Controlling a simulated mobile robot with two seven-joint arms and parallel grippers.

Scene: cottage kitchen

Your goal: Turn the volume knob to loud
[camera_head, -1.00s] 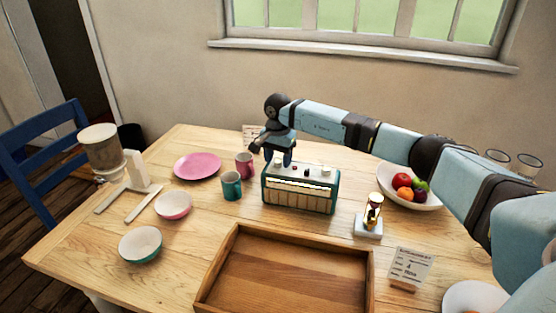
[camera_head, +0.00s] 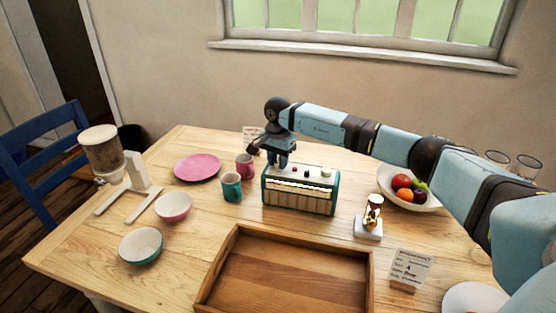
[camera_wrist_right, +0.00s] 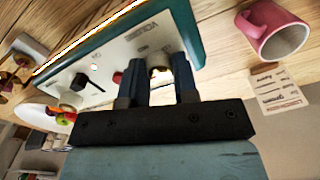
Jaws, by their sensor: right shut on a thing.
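The teal and cream radio (camera_head: 300,198) stands upright on the table, with its controls on the top face. In the right wrist view its cream panel (camera_wrist_right: 125,50) shows a "VOLUME" label beside a pale knob (camera_wrist_right: 160,71). My right gripper (camera_head: 277,162) is over the left end of the radio's top. In the wrist view its two dark blue fingers (camera_wrist_right: 159,74) are on either side of the volume knob and shut on it. The fingers hide part of the knob, and its pointer cannot be read. My left gripper is not in view.
Pink and teal mugs (camera_head: 244,166) (camera_head: 231,186) stand just left of the radio. An hourglass-like ornament (camera_head: 370,218) and a fruit bowl (camera_head: 425,199) are to the right. A wooden tray (camera_head: 232,243) lies in front. A card (camera_wrist_right: 273,93) stands behind the radio.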

